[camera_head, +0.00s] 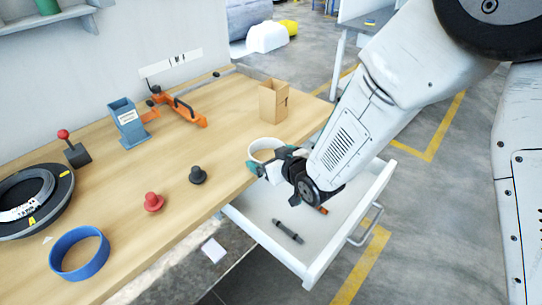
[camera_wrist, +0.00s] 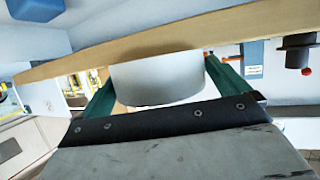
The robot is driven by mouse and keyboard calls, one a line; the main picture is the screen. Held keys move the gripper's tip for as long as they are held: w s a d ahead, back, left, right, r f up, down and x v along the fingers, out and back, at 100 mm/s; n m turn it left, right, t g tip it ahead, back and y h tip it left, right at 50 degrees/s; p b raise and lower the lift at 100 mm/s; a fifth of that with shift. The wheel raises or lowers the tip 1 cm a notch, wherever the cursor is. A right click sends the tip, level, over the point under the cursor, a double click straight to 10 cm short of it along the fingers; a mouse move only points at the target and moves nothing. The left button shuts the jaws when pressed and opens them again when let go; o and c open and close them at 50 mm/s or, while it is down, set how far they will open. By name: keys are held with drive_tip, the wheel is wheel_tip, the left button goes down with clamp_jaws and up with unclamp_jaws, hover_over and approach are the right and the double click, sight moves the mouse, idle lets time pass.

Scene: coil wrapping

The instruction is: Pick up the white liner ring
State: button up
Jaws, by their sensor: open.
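The white liner ring (camera_head: 264,146) is at the right edge of the wooden table, beside my gripper. In the wrist view the ring's curved white wall (camera_wrist: 158,80) fills the space between my two green fingers. My gripper (camera_head: 270,160) is open, with one finger on each side of the ring. In the wrist view the gripper (camera_wrist: 160,82) shows a gap by the left finger; whether the right finger touches the ring I cannot tell. The ring's lower part is partly hidden by my gripper in the head view.
A blue ring (camera_head: 80,253), a coil (camera_head: 35,200), a red knob (camera_head: 153,202) and a black knob (camera_head: 198,175) are on the wooden table (camera_head: 120,185). A cardboard box (camera_head: 273,101) stands behind the ring. An open white drawer (camera_head: 262,228) holding a dark tool (camera_head: 288,231) lies below my gripper.

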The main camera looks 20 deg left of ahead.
drive_tip(key=shift+w+a+f, duration=0.2)
drive_tip(key=shift+w+a, duration=0.15)
drive_tip(key=c, duration=0.7)
drive_tip(key=shift+r, duration=0.1)
